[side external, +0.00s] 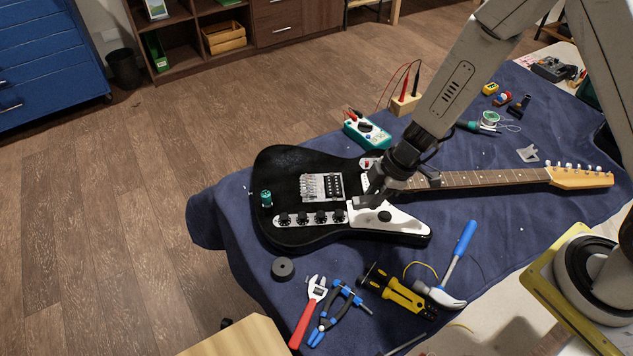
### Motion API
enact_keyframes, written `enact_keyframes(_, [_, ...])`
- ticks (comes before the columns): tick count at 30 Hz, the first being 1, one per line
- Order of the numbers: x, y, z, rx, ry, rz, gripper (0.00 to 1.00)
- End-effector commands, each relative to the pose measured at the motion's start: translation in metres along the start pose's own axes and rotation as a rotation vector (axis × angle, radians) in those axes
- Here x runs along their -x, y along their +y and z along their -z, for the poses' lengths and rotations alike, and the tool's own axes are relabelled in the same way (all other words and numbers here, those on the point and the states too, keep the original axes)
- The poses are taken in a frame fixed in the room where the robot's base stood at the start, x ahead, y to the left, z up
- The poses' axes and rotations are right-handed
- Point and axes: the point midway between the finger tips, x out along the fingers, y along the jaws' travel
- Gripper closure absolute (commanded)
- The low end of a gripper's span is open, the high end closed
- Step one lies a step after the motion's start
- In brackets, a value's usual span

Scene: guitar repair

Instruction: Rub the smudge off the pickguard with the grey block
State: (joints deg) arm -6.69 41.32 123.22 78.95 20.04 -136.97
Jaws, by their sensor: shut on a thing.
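A black electric guitar (290,165) lies flat on the blue cloth, its neck to the right. Its white pickguard (408,226) covers the lower right of the body. A dark round smudge (385,216) shows on the pickguard. My gripper (372,188) points down over the guitar body, just up and left of the smudge. It is shut on the grey block (362,201), which is at the pickguard's upper left edge. The block is small and partly hidden by my gripper, and I cannot tell whether it touches the pickguard.
A green capped item (266,198) stands on the guitar body at left. A teal multimeter (367,132) lies behind the body. In front are a red wrench (308,312), blue pliers (337,312), a yellow-black tool (396,292), a hammer (455,262) and a black ring (282,268).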

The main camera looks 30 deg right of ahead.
Motion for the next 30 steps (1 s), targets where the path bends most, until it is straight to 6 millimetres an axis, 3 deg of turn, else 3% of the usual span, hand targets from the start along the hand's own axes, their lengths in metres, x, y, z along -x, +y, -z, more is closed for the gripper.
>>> enact_keyframes(16, [-0.037, 0.0, -0.016, 0.0, -0.003, 0.001, 1.0])
enact_keyframes(30, [-0.044, 0.0, -0.019, 0.0, -0.003, -0.001, 1.0])
